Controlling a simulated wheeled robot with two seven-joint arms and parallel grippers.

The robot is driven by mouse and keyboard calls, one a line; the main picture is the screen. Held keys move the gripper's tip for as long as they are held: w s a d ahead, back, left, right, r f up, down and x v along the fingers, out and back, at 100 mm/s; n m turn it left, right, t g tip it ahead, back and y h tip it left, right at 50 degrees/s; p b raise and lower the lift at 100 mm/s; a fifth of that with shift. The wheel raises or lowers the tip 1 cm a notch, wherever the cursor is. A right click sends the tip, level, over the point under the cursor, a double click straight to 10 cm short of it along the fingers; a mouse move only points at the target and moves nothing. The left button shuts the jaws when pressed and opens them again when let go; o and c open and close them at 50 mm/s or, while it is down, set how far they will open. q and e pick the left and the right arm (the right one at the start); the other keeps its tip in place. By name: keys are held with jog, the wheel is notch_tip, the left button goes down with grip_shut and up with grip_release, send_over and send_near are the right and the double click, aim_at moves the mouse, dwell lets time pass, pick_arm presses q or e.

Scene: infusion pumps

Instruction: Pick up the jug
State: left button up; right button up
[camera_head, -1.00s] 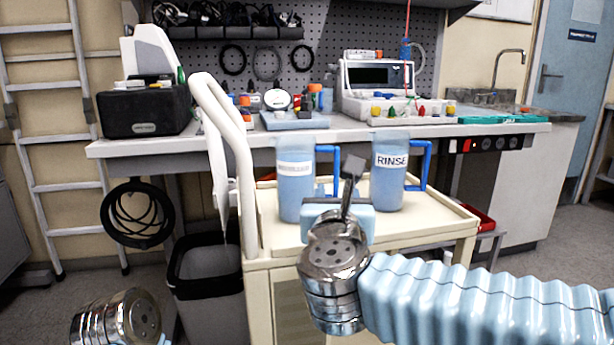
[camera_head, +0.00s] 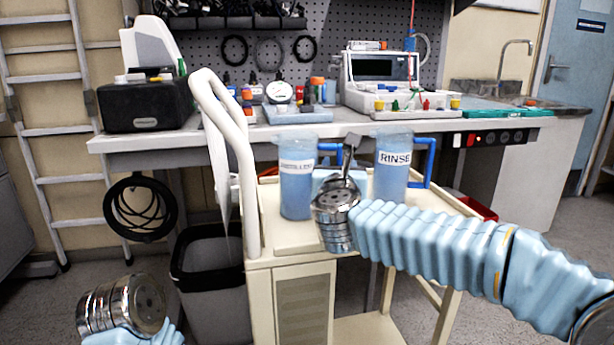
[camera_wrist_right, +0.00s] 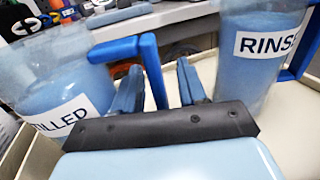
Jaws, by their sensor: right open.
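Two translucent blue jugs with blue handles stand upright on the cream cart. The left jug (camera_head: 296,185) has a partly legible label, ending in "TILLED" in the right wrist view (camera_wrist_right: 55,85). The right jug (camera_head: 391,175) is labelled "RINSE" and also shows in the right wrist view (camera_wrist_right: 262,60). My right gripper (camera_wrist_right: 157,70) is open between the jugs. The left jug's handle (camera_wrist_right: 154,70) appears between its fingers in that view; contact cannot be told. In the head view my right wrist hides part of this area. My left wrist shows at lower left, its jaws out of sight.
The cart (camera_head: 262,235) has a raised white push handle (camera_head: 235,140) at its left. A workbench (camera_head: 240,138) with instruments runs behind it. A black-rimmed bin (camera_head: 208,285) stands left of the cart.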

jog(key=shift+w, duration=0.25)
grip_shut()
jog(key=shift+r, duration=0.1)
dwell(1.2)
